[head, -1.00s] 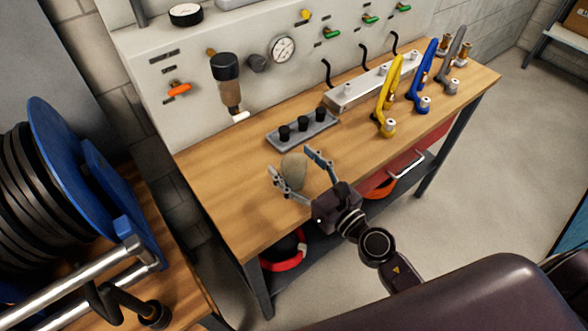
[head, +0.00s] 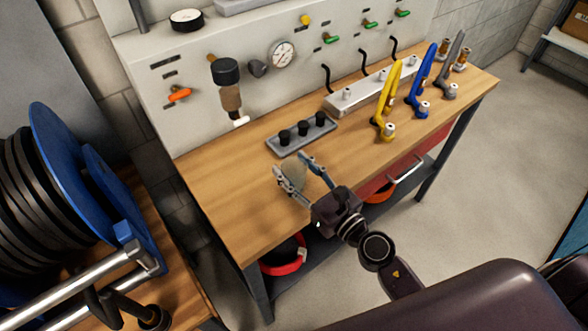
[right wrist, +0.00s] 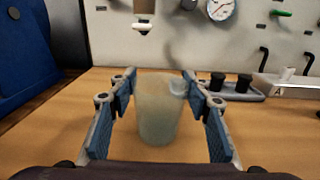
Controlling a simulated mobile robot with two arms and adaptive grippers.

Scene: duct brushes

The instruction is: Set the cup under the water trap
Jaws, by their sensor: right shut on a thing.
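The translucent cup (head: 293,178) stands upright at the front of the wooden bench, between the fingers of my right gripper (head: 291,167). In the right wrist view the cup (right wrist: 158,108) is between the two blue-padded fingers (right wrist: 160,90), and the gripper is shut on it. The water trap (head: 230,96) hangs on the panel, with a dark cap and a brownish bowl. Its white drain end (head: 240,121) is above the bench, up and left of the cup. In the right wrist view the drain end (right wrist: 142,27) shows beyond the cup. My left gripper is not in view.
A grey tray with black pieces (head: 302,134) lies behind the cup. A metal manifold (head: 370,90) and yellow (head: 389,95), blue (head: 424,80) and grey tools stand to the right. The bench top (head: 215,190) left of the cup is clear. A blue reel (head: 90,180) is at left.

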